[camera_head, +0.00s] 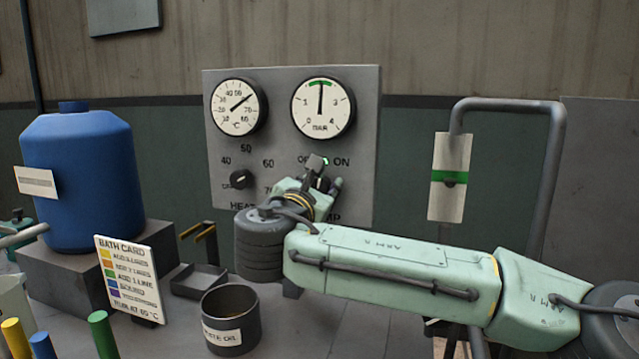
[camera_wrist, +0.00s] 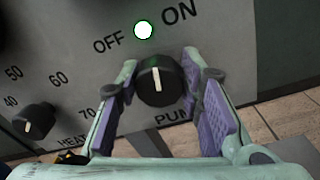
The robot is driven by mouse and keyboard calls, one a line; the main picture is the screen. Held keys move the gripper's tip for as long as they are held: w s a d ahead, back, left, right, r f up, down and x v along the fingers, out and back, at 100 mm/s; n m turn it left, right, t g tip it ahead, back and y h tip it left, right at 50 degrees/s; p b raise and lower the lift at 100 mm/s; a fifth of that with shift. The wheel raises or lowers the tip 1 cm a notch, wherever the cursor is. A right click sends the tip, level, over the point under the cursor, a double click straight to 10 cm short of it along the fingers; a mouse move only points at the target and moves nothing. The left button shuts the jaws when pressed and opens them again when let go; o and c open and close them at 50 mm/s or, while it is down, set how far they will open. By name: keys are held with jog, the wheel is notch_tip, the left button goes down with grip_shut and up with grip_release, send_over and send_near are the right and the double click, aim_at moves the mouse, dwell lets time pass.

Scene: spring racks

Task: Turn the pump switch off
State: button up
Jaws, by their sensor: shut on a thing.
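The pump switch is a round black knob (camera_wrist: 160,83) with a white pointer line, low on the right of the grey panel (camera_head: 290,88). In the wrist view its pointer stands about straight up, between the OFF and ON marks. A small lamp (camera_wrist: 144,30) between those marks is lit, white with a green rim. My gripper (camera_wrist: 164,92) is shut on the knob, one purple-padded finger on each side. In the head view my gripper (camera_head: 322,184) hides most of the knob.
The heat knob (camera_head: 241,179) is on the panel's left. Two gauges (camera_head: 239,107) (camera_head: 322,105) sit above. A blue drum (camera_head: 80,180), a bath card (camera_head: 128,270) and a waste oil can (camera_head: 232,325) stand left and in front. A grey pipe (camera_head: 555,170) rises at right.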

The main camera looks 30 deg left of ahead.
jog(key=n+p, duration=0.2)
jog(key=n, duration=0.3)
jog(key=shift+r, duration=0.1)
jog(key=shift+n+p, duration=0.7)
jog(key=shift+n, duration=1)
jog(key=o, duration=1.2)
jog(key=v, duration=1.2)
jog(key=shift+s+a, duration=0.1)
